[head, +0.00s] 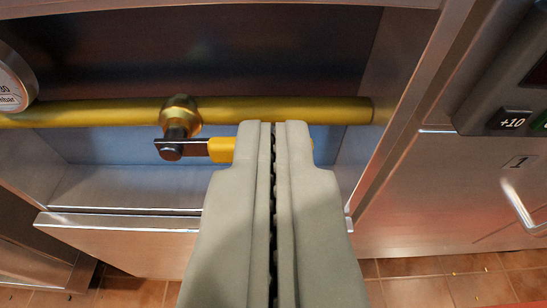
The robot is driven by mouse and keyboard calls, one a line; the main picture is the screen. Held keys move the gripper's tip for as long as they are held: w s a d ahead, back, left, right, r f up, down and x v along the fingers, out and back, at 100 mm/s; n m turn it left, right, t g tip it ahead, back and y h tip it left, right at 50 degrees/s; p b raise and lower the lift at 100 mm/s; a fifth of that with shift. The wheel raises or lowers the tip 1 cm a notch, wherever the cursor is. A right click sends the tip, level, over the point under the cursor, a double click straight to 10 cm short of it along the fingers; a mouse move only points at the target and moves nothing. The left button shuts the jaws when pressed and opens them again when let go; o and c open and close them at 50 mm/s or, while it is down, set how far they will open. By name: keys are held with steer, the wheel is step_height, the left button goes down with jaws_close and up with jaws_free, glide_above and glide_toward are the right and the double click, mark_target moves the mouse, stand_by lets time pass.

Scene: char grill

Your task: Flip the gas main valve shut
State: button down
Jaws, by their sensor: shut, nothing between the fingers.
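The gas main valve (180,115) sits on a yellow horizontal gas pipe (270,109) inside a recessed metal bay. Its brass body carries a dark stem below the pipe. A lever handle (221,149) with a dark metal arm and a yellow grip points right from the stem, roughly parallel to the pipe. My gripper (274,126) is shut and empty, with its fingertips just below the pipe. The fingers cover the middle part of the yellow grip, and a bit of yellow shows to their right. Whether they touch it I cannot tell.
A pressure gauge (12,80) is partly in view at the left edge. A metal frame post (395,120) bounds the bay on the right. A dark control panel with a +10 button (509,120) and a drawer with a handle (519,205) lie beyond it. Tiled floor (430,285) shows below.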

steer(key=w+f, duration=0.5)
steer(key=w, duration=0.1)
steer(key=shift+f, duration=0.25)
